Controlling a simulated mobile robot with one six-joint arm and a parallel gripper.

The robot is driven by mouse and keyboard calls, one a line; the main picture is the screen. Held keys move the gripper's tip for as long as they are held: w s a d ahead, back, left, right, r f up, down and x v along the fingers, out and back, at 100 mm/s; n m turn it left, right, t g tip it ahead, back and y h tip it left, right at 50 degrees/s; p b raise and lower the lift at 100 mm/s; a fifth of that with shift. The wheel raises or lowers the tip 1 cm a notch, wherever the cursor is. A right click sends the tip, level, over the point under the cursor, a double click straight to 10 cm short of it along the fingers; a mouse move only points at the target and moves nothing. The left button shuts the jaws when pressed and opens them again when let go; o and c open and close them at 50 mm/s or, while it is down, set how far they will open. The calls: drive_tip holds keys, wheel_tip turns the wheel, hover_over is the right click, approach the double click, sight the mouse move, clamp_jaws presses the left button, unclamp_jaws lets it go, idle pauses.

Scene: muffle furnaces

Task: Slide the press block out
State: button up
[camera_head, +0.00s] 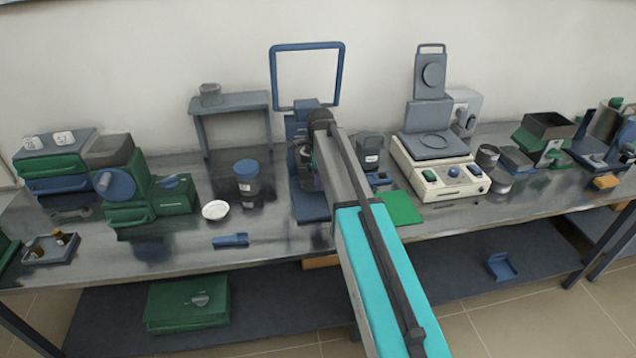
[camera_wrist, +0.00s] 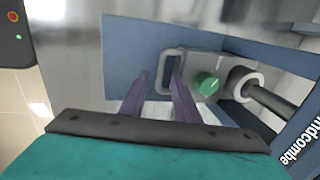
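In the wrist view the press block (camera_wrist: 203,70) is a light grey block with a green knob (camera_wrist: 206,84) and a grey loop handle (camera_wrist: 160,72) on its left side. It sits on the blue base (camera_wrist: 122,48) of the press, beside a round metal shaft (camera_wrist: 272,104). My gripper (camera_wrist: 158,88) has two purple fingers apart, one on each side of the handle's outer bar. I cannot tell whether they touch it. In the head view the blue press (camera_head: 311,207) stands mid-bench, and my arm hides the block and most of the gripper.
A green mat (camera_head: 402,208) and a cream hotplate unit (camera_head: 436,176) lie right of the press. A dark jar with a blue lid (camera_head: 246,170), a white dish (camera_head: 215,210) and a blue tool (camera_head: 231,240) lie left. A tall blue frame (camera_head: 342,75) rises behind.

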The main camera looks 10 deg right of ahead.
drive_tip(key=shift+w+f, duration=0.15)
drive_tip(key=shift+f, duration=0.6)
drive_tip(key=shift+w+f, duration=0.15)
drive_tip(key=shift+f, duration=0.6)
clamp_jaws()
